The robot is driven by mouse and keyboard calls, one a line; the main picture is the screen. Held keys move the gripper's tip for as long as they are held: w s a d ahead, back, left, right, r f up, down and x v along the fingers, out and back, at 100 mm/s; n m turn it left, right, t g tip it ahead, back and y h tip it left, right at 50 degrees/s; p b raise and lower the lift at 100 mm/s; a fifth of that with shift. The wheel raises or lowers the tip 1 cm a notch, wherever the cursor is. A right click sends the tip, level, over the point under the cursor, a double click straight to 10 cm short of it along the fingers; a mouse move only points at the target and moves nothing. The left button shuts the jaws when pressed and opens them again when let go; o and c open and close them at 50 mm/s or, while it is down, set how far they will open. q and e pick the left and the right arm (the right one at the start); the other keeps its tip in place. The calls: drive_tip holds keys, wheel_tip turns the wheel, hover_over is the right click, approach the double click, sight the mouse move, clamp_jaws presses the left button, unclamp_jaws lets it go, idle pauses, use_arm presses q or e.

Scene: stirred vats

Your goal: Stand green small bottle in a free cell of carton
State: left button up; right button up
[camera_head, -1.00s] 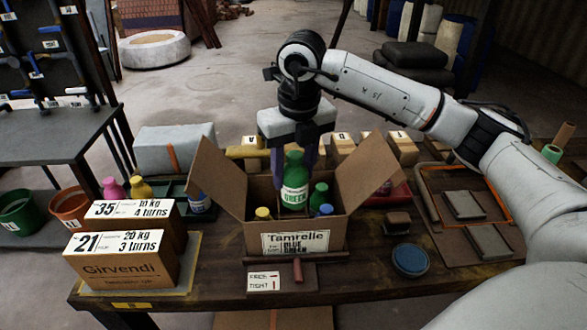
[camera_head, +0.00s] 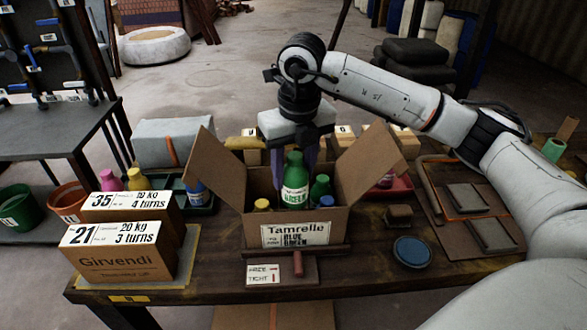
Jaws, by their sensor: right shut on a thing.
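The green small bottle (camera_head: 295,187), with a white label reading GREEN, is upright over the open carton (camera_head: 335,215), its lower part behind the front wall. My right gripper (camera_head: 295,165) comes down from above and behind and is shut on this bottle. Whether its base touches the carton floor is hidden. Another green bottle (camera_head: 320,188) stands in the carton to its right. A yellow cap (camera_head: 261,204) shows at the front left and a blue cap (camera_head: 326,201) at the front right. The cell dividers are hidden. My left gripper is not in view.
Open carton flaps rise left (camera_head: 215,175) and right (camera_head: 365,165) of the bottle. Two labelled boxes (camera_head: 120,258) stand at the left. A blue round lid (camera_head: 411,251) lies right of the carton. A sign (camera_head: 263,274) lies in front.

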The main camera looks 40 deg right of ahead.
drive_tip(key=shift+f, duration=0.15)
idle(0.3)
drive_tip(key=shift+f+b, duration=0.3)
drive_tip(key=shift+b, duration=0.05)
drive_tip(key=shift+f+b, duration=0.35)
drive_tip(key=shift+f, duration=0.1)
drive_tip(key=shift+f, duration=0.25)
drive_tip(key=shift+f+b, duration=0.5)
drive_tip(key=shift+f, duration=0.15)
